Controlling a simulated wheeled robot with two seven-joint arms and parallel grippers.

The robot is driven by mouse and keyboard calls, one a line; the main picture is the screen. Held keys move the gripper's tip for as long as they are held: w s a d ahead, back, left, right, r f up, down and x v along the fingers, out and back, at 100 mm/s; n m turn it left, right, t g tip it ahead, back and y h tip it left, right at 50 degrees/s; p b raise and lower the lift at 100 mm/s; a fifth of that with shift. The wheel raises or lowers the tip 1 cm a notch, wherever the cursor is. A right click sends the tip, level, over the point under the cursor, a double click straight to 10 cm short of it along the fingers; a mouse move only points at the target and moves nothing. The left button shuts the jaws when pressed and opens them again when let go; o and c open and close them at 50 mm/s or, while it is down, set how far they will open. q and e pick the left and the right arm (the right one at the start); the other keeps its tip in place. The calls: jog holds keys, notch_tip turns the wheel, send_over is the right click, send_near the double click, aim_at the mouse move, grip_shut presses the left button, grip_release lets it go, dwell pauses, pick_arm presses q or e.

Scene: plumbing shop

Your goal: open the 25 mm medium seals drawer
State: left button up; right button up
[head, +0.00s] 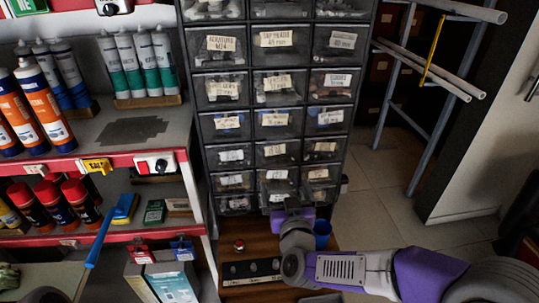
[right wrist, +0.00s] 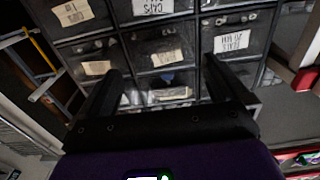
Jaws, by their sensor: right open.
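A dark drawer cabinet (head: 271,138) with clear-fronted, paper-labelled drawers in three columns stands at the centre of the head view. Most labels are too small to read, so I cannot tell which drawer is the 25 mm medium seals one. All the drawers that I can see look shut. My right gripper (head: 290,204) is at the cabinet's lowest visible rows, partly covering the bottom drawers. In the right wrist view my right gripper (right wrist: 160,68) is open and empty, its two fingers pointing at drawer fronts; a label (right wrist: 163,57) shows between them. My left gripper is not in view.
Shelves (head: 135,160) with tubes and cans stand on the left. A wooden surface (head: 250,244) lies below the cabinet, with a blue cup (head: 321,234) beside my right wrist. A pipe rack (head: 397,100) stands at the right. Tiled floor (head: 375,190) there is clear.

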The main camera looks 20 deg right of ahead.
aim_at(280, 166)
jog(key=p+x, duration=0.5)
jog(key=x, duration=0.1)
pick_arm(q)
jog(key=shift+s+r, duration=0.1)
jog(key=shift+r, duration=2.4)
pick_arm(e)
jog(key=shift+w+d, duration=0.2)
jog(key=shift+w, duration=0.4)
jog(key=shift+c, duration=0.5)
